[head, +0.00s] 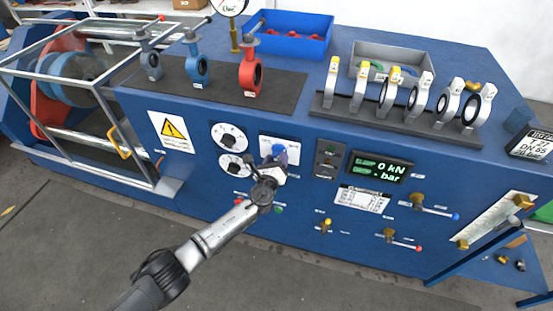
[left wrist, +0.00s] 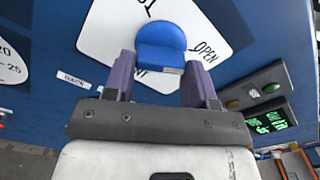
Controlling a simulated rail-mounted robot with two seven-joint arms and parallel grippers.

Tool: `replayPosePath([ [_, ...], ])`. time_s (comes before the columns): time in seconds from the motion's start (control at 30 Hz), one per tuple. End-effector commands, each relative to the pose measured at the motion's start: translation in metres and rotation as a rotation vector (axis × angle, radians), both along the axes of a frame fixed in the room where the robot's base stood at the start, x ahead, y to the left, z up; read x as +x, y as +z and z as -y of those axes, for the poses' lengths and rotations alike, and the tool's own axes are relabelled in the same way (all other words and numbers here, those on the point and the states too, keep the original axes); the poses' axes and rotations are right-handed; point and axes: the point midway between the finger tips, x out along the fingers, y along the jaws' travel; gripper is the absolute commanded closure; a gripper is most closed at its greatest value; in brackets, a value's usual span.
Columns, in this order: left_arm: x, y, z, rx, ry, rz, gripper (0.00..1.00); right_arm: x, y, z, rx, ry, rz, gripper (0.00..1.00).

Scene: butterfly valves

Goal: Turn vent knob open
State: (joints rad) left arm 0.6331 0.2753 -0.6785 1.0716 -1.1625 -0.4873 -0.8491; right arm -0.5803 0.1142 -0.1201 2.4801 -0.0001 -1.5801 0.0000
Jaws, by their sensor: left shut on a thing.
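The blue vent knob (head: 281,151) sits on the front panel of the blue bench, left of the green display. In the left wrist view the knob (left wrist: 161,44) sits on a white diamond-shaped plate (left wrist: 101,35). The word OPEN is on the plate's right side, and lettering at the top is cut off. My left gripper (head: 273,164) reaches up to the knob from below. My right gripper is not in view.
Two round dials (head: 231,150) are close left of the knob. A small button box (head: 327,158) and the lit display (head: 381,168) are to its right. Lever valves (head: 434,208) stick out lower right. Valve discs stand in rows on the bench top. The floor in front is open.

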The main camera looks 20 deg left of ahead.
Motion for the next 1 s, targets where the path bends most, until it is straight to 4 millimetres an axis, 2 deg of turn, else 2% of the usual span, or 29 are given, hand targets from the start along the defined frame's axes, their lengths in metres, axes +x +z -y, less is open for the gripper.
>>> replayPosePath([
  [0.57, 0.0000, 0.0001, -0.0001, 0.028, 0.000, -0.002, 0.73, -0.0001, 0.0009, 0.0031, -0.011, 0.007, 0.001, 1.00],
  [0.6, 0.0000, 0.0001, -0.0001, 0.028, 0.000, -0.002, 0.46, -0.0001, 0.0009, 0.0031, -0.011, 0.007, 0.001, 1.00],
  [0.83, 0.0000, -0.0001, -0.0001, 0.026, 0.000, -0.002, 0.24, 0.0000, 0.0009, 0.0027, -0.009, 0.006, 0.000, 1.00],
  [1.0, 0.0000, -0.0001, -0.0001, 0.025, 0.000, -0.002, 0.23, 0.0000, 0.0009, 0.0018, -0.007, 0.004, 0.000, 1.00],
])
